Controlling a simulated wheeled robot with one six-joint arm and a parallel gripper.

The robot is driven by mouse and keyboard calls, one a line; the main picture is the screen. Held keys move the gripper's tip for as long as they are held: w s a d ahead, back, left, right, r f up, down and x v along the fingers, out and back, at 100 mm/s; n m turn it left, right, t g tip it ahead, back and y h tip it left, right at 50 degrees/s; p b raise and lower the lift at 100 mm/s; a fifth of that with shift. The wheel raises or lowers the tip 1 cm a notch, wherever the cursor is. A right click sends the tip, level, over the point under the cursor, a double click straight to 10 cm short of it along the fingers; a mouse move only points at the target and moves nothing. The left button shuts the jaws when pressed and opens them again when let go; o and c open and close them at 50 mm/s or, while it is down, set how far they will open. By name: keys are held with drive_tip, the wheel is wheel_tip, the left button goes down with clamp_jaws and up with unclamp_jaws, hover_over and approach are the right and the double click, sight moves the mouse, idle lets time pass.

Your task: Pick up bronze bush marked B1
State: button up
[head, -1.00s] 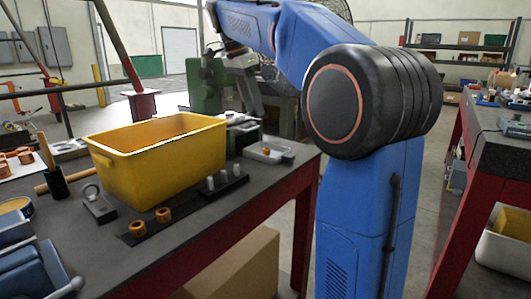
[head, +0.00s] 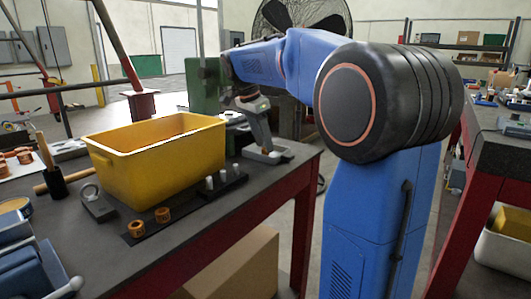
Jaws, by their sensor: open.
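Two bronze bushes stand on a dark strip at the bench's front edge, one at left (head: 136,228) and one at right (head: 162,214). More bronze bushes (head: 22,157) lie on a white sheet at the far left. No B1 marking is readable on any of them. My gripper (head: 267,148) is open and points down at a small light tray (head: 287,154) at the bench's right end. Its fingers are low over the tray and hide most of what is in it. I cannot tell whether they touch anything.
A yellow bin (head: 160,165) stands mid-bench, left of my gripper. Several grey pins (head: 222,177) stand on a dark strip between bin and front edge. An eyebolt block (head: 95,203) and a mallet (head: 52,170) are left of the bin. A fan (head: 300,20) stands behind.

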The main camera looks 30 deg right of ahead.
drive_tip(key=shift+x, duration=0.8)
drive_tip(key=shift+c, duration=0.3)
clamp_jaws()
drive_tip(key=shift+r, duration=0.2)
